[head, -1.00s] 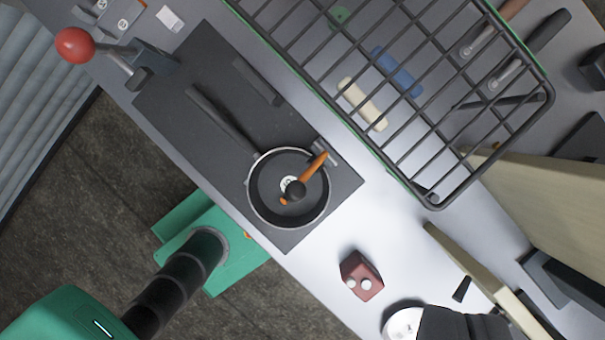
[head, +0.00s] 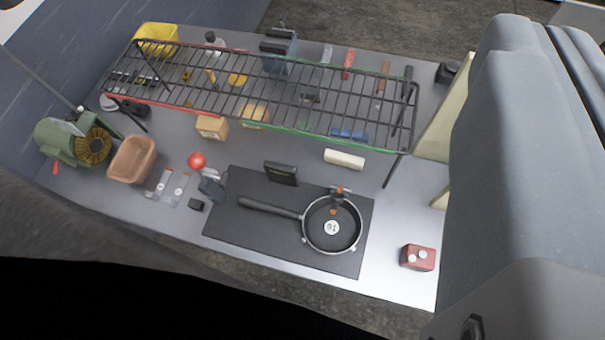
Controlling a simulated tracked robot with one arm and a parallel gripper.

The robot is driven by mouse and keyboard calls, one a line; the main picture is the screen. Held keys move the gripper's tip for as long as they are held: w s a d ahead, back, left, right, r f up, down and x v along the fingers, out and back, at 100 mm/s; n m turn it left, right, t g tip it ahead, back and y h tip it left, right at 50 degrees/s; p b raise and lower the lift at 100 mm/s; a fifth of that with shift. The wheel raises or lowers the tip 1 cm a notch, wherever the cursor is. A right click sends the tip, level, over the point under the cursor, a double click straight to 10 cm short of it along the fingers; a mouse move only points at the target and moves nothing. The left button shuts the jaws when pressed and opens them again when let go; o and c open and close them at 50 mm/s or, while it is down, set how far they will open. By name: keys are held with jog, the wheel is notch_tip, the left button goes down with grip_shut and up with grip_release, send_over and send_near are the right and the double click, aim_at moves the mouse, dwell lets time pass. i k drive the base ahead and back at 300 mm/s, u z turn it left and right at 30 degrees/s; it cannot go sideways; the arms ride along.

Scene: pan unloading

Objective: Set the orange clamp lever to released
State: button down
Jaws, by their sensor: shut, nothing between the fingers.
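The orange clamp lever (head: 339,189) shows small in the head view, at the far rim of the frying pan (head: 305,238). It looks foreshortened and stands near upright, with a dark part beside it; its exact setting cannot be told. The pan holds a white round label (head: 332,227) and its handle points left. The pan sits on a dark mat (head: 230,225). My gripper's fingers are not in the picture; only large grey parts of my arm fill the right side.
A black wire rack (head: 270,90) stands behind the mat. A red-knobbed lever (head: 197,160) stands left of it, near a brown bin (head: 132,160) and a green grinder (head: 70,140). A dark red box (head: 417,257) lies right of the mat, with bare bench around it.

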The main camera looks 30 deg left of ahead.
aim_at(337, 198)
jog(key=u, duration=1.15)
jog(key=k, duration=1.55)
jog(key=z, duration=0.95)
jog(key=i, duration=1)
jog(key=u, duration=0.05)
